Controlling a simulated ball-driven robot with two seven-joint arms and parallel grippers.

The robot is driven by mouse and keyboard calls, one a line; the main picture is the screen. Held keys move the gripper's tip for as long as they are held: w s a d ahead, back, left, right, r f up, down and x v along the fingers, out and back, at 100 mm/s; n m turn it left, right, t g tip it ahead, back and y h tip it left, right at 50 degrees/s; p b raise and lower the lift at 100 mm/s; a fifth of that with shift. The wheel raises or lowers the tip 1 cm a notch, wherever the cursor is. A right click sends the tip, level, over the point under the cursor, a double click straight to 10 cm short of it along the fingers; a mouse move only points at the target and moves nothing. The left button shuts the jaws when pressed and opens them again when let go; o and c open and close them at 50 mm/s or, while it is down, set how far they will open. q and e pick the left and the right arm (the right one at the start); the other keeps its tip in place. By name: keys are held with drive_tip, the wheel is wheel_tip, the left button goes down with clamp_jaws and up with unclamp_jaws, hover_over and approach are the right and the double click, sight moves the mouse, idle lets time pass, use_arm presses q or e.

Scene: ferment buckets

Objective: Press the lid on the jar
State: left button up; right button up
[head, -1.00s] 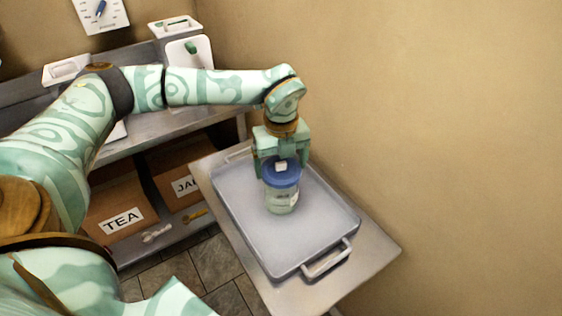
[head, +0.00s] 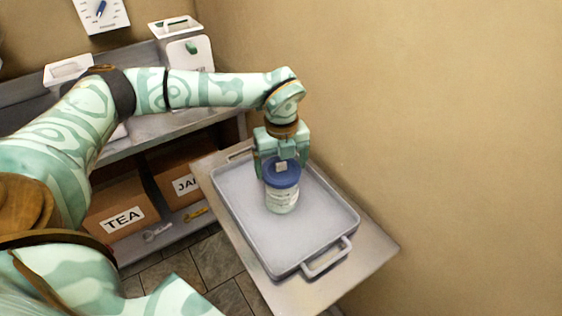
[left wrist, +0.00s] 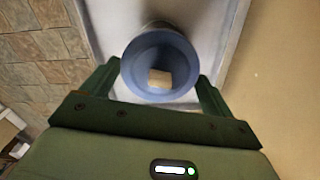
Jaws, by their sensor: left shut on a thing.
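The jar (head: 281,202) is clear with a pale label and stands upright on the grey tray. The blue lid (head: 283,173) sits level at the jar's mouth; whether it is fully down I cannot tell. A small pale block-shaped knob shows on top of the lid. My left gripper (head: 281,168) points down at the jar's top and is shut on the lid. In the left wrist view the round blue lid (left wrist: 160,88) lies between my two fingers (left wrist: 160,86), with the pale knob at its middle. My right gripper is not in view.
The grey tray (head: 240,215) with raised rim and handles rests on a metal table (head: 372,252) beside a bare wall. A TEA box (head: 108,207) and another box stand on the shelf at left. The tray around the jar is free.

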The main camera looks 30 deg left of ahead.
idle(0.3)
use_arm(q)
drive_tip(key=o, duration=0.7)
drive_tip(key=shift+o, duration=0.2)
drive_tip(key=shift+r, duration=0.1)
drive_tip(key=shift+r+p, duration=3.2)
drive_tip(key=shift+r, duration=0.25)
drive_tip(key=shift+c, duration=0.3)
clamp_jaws()
